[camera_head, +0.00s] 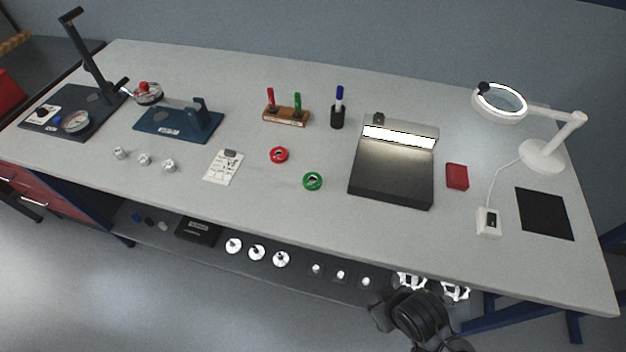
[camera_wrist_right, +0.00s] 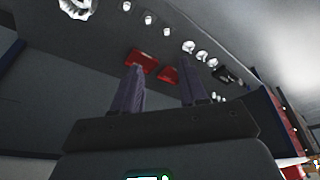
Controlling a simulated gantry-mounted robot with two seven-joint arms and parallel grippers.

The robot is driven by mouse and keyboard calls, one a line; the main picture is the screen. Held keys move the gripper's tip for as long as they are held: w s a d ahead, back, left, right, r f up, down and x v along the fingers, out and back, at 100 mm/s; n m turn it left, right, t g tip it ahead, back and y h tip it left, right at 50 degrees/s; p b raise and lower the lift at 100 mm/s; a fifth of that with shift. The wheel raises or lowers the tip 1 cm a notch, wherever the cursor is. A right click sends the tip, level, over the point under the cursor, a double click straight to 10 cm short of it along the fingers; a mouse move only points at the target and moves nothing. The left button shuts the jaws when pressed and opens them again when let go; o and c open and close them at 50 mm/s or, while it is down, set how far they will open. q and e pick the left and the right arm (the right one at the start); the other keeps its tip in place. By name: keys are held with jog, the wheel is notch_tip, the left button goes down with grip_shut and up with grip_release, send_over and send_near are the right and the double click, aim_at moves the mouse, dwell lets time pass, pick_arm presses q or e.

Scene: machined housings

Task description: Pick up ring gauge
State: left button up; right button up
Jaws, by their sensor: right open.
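A red ring gauge (camera_head: 279,155) lies flat on the grey table near its middle. A green ring gauge (camera_head: 312,181) lies to the right of it and closer to the front edge. They are apart, each with an open centre. My right arm's dark end (camera_head: 415,312) is low at the table's front edge, right of both rings and far from them. In the right wrist view my right gripper (camera_wrist_right: 163,88) has its two fingers apart with nothing held between them. No ring gauge shows clearly in that view. My left gripper is not in view.
A wooden stand (camera_head: 287,116) with red and green handled gauges stands behind the rings. A lit inspection box (camera_head: 392,180) stands right, a paper card (camera_head: 223,167) left. The lower shelf (camera_head: 300,285) carries several white parts. Red items (camera_wrist_right: 141,62) show beyond the fingers.

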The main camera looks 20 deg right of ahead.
jog(key=o, duration=0.7)
jog(key=shift+o, duration=0.2)
